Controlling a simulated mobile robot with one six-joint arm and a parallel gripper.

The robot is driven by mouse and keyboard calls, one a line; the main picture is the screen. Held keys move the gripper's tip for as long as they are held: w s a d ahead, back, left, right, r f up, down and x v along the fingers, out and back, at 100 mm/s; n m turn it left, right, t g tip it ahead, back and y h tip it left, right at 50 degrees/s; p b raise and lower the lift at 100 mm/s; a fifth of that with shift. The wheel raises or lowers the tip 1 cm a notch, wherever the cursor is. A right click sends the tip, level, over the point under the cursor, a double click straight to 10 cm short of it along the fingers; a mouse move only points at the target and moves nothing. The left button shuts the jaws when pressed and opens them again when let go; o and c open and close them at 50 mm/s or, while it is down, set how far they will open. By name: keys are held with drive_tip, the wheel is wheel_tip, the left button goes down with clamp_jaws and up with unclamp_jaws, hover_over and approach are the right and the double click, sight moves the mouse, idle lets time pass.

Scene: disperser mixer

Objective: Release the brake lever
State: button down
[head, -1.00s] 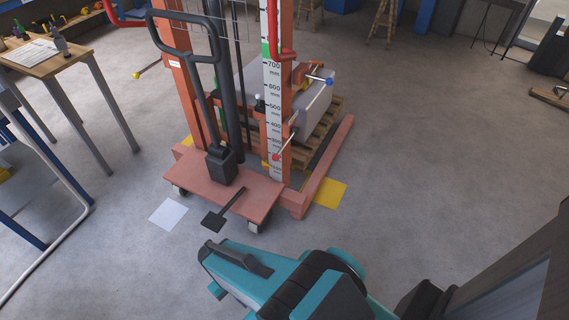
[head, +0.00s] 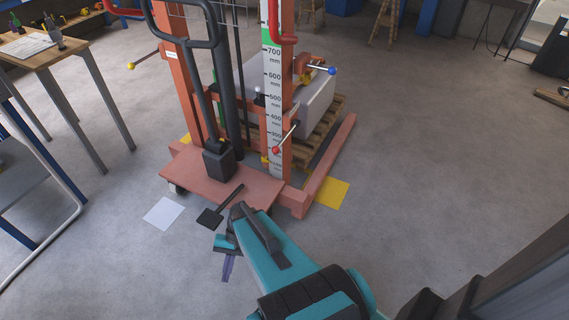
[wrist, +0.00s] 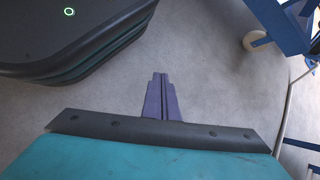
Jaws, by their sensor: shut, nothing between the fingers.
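An orange-red stacker with a mast and a scale stands in the middle of the head view. It carries several levers: one with a red knob (head: 276,150) low beside the scale, one with a blue knob (head: 332,71) at the right, and one with a yellow knob (head: 131,66) at the left. A black foot pedal (head: 210,217) sticks out at the front of its base. I cannot tell which one is the brake lever. My gripper (head: 227,276) points down in front of the pedal, apart from the stacker. Its purple fingers (wrist: 160,76) are shut and empty.
A grey block on a wooden pallet (head: 327,130) sits behind the mast. A black pump handle (head: 182,42) rises at the front. A workbench (head: 45,55) stands at the left.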

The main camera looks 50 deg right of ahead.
drive_tip(key=w+d+r+m+t+y+b, duration=0.15)
drive_tip(key=w+d+m+t+b, duration=0.4)
drive_tip(key=d, duration=0.75)
drive_tip(key=w+d+r+m+t+y+b, duration=0.1)
drive_tip(key=w+d+r+m+t+b, duration=0.35)
drive_tip(key=d, duration=0.75)
drive_tip(key=s+d+r+m+t+h+b, duration=0.1)
drive_tip(key=s+d+r+m+t+b, duration=0.1)
drive_tip(key=d, duration=0.6)
drive_tip(key=s+d+r+m+t+h+b, duration=0.1)
drive_tip(key=s+d+r+t+b, duration=0.3)
drive_tip(key=d, duration=0.4)
drive_tip(key=s+d+r+m+t+h+b, duration=0.1)
drive_tip(key=s+d+r+m+t+b, duration=0.1)
drive_tip(key=d, duration=0.7)
drive_tip(key=shift+s+r+m+t+h+b, duration=0.4)
drive_tip(key=shift+r+m+t+b, duration=0.3)
drive_tip(key=shift+t, duration=0.4)
drive_tip(key=shift+w, duration=0.1)
